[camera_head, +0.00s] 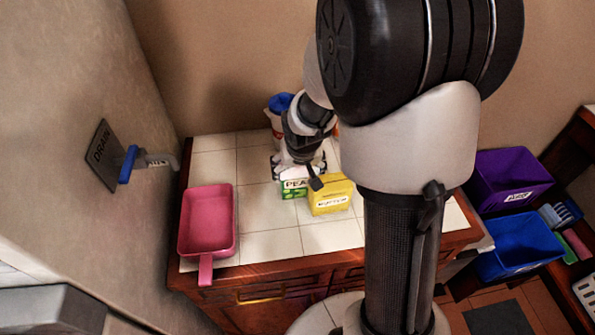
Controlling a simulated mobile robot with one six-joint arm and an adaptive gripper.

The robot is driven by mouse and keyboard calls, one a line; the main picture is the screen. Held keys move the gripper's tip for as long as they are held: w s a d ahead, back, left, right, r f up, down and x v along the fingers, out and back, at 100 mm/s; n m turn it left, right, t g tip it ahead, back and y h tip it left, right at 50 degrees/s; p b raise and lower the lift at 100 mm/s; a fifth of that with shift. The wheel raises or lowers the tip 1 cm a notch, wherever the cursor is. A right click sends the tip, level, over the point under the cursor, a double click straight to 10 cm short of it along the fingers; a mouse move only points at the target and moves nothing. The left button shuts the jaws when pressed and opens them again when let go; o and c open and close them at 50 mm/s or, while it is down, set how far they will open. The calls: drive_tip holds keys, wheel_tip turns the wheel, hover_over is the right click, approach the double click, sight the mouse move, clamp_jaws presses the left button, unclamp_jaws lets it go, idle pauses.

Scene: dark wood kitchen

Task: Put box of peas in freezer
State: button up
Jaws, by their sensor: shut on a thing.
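The box of peas (293,188) is a small green and white box with "PEA" lettering, on the white tiled counter (272,245). My gripper (298,176) points down over it and is shut on it; the fingers and my arm hide its upper part. I cannot tell whether the box still touches the counter. A yellow box (331,196) with a white label stands just right of the peas, very close to it. No freezer can be made out in this view.
A pink pan (207,222) lies at the counter's left side, its handle over the front edge. A container with a blue top (279,103) stands behind my gripper. Purple (508,180) and blue (518,245) bins are at right. A drain lever (128,163) juts from the left wall.

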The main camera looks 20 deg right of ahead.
drive_tip(key=shift+r, duration=0.1)
drive_tip(key=shift+f, duration=0.2)
drive_tip(key=o, duration=2)
drive_tip(key=shift+r, duration=0.15)
